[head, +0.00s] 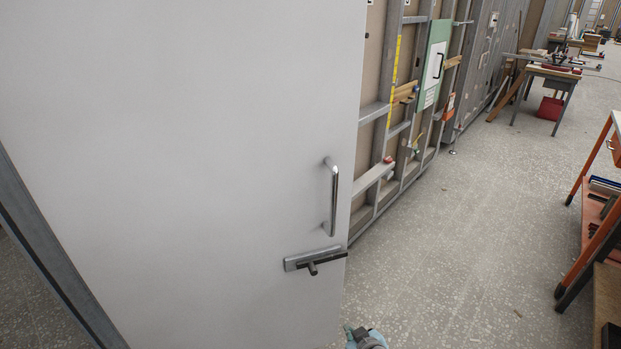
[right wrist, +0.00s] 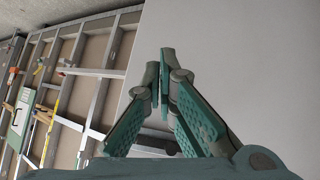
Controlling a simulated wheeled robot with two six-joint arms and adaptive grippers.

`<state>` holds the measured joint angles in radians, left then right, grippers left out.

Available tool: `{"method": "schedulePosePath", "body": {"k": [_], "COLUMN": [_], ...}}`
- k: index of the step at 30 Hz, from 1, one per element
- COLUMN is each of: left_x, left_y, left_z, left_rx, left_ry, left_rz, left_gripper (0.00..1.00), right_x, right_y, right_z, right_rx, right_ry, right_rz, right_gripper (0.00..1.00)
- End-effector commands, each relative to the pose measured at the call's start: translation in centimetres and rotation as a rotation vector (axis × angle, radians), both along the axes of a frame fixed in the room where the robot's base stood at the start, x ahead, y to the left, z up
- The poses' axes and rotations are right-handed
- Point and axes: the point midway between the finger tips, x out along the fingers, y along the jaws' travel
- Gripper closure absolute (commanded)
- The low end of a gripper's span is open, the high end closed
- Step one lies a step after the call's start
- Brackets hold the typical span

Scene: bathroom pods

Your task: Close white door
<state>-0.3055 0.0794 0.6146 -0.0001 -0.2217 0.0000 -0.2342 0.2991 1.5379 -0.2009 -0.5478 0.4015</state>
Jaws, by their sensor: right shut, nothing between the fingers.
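The white door (head: 180,150) fills the left and middle of the head view. Its right edge stands free, with floor and a wall frame visible beyond it. Near that edge are an upright metal pull handle (head: 334,200) and, below it, a metal latch plate with a dark lever (head: 315,260). My right gripper (head: 364,338) is partly in view at the bottom edge, below the latch and near the door's free edge. In the right wrist view its fingers (right wrist: 164,75) are together and empty, in front of the white door (right wrist: 245,60); contact cannot be told. My left gripper is not in view.
A grey post (head: 55,255) runs down the left side. A stud-frame wall (head: 385,130) stands behind the door. An orange-framed shelf cart (head: 590,190) is at the right, and a workbench (head: 550,75) is farther back. The floor (head: 470,230) between is clear.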

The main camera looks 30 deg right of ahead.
Motion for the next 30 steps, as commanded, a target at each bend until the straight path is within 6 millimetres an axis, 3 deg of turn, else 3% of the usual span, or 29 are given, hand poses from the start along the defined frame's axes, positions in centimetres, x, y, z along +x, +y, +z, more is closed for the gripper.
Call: {"method": "schedulePosePath", "body": {"k": [1,2,3,6,9,12,17,30], "left_x": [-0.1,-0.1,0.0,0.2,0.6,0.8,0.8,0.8], "left_y": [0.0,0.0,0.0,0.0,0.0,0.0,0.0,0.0], "left_z": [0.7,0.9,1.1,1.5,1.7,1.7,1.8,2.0], "left_rx": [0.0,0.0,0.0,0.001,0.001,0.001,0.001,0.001], "left_ry": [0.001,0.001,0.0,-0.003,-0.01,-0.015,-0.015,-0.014], "left_rz": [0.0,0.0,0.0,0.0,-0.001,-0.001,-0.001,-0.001], "left_gripper": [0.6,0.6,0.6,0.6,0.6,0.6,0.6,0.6], "right_x": [3.6,5.1,6.4,7.0,6.1,5.9,7.8,16.8], "right_y": [-0.3,-0.2,0.2,1.7,3.0,3.4,3.0,0.8], "right_z": [7.7,12.2,18.0,29.4,36.0,38.1,38.2,38.2], "right_rx": [-0.02,-0.026,-0.027,-0.01,0.017,0.031,0.034,0.036], "right_ry": [-0.148,-0.236,-0.347,-0.578,-0.716,-0.765,-0.769,-0.766], "right_rz": [-0.001,-0.006,-0.01,-0.01,-0.003,0.0,-0.001,0.001], "right_gripper": [1.0,1.0,1.0,1.0,1.0,1.0,1.0,1.0]}}
